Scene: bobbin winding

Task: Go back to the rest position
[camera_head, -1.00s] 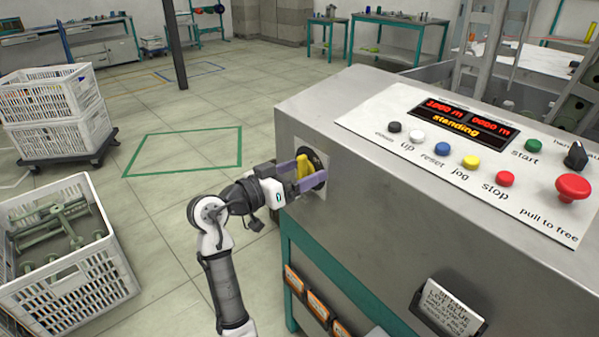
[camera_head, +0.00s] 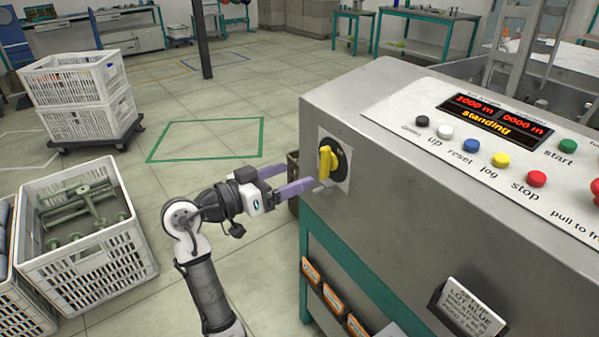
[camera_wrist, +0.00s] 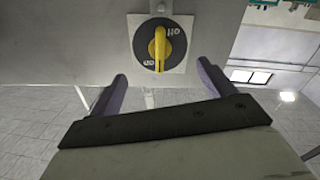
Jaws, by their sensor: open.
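My gripper (camera_head: 283,180) is open and empty, with its purple fingers apart, just left of the machine's side panel. A yellow rotary switch (camera_head: 326,162) on a black disc sits on that panel, clear of the fingers. In the wrist view the yellow knob (camera_wrist: 159,48) stands beyond the gap between the fingertips (camera_wrist: 160,85), and its plate carries the words "off" and "on". The knob stands upright in the head view.
A white crate (camera_head: 95,250) of green bobbins stands on the floor at the left, near stacked crates (camera_head: 80,100) on a dolly. Floor inside the green outline (camera_head: 205,140) is clear.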

